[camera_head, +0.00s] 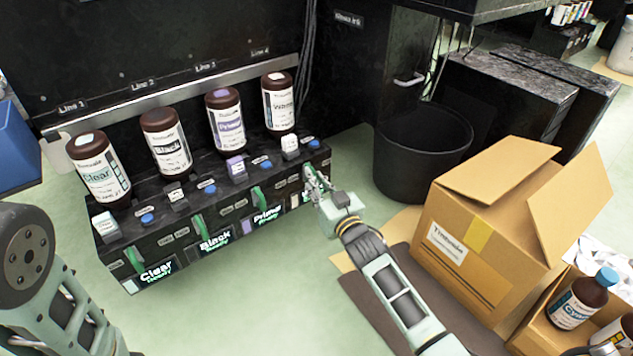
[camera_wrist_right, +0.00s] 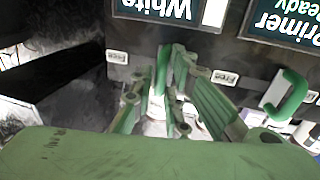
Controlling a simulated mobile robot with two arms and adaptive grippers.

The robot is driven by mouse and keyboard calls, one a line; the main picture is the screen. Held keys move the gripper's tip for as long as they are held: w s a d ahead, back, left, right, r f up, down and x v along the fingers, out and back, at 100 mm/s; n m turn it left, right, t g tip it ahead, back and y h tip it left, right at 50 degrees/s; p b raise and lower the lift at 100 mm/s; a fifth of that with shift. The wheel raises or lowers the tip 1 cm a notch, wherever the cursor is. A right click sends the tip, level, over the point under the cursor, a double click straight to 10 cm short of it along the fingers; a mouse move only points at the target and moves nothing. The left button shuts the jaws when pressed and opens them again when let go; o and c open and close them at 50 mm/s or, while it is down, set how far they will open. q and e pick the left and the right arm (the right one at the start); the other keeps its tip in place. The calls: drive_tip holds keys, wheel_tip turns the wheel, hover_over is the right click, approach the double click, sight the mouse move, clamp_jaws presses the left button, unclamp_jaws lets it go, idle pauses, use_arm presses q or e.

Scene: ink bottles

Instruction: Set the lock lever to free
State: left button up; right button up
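A black dispenser bench carries a row of green lock levers: Clear (camera_head: 133,260), Black (camera_head: 198,228) and Primer (camera_head: 260,198). My right gripper (camera_head: 312,180) is at the right end of the row, at the White unit. It hides that unit's lever in the head view. In the right wrist view, upside down, the right gripper (camera_wrist_right: 172,75) has its fingers converging just by the White display (camera_wrist_right: 155,8). Green fingers and green lever overlap there, so I cannot tell whether they grip it. The Primer lever (camera_wrist_right: 288,95) stands beside, apart. My left gripper is out of view.
Brown ink bottles for Clear (camera_head: 98,172), Black (camera_head: 166,145), Primer (camera_head: 225,120) and White (camera_head: 278,103) stand upright on the bench. A black bin (camera_head: 422,155) and an open cardboard box (camera_head: 480,235) are to the right. A smaller box holds a Cyan bottle (camera_head: 578,302).

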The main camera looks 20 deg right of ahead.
clamp_jaws()
drive_tip(key=d, duration=0.1)
drive_tip(key=w+d+p, duration=0.1)
drive_tip(key=d, duration=0.1)
drive_tip(key=shift+w+d, duration=0.1)
drive_tip(key=shift+d, duration=0.15)
drive_tip(key=shift+o, duration=2.2)
unclamp_jaws()
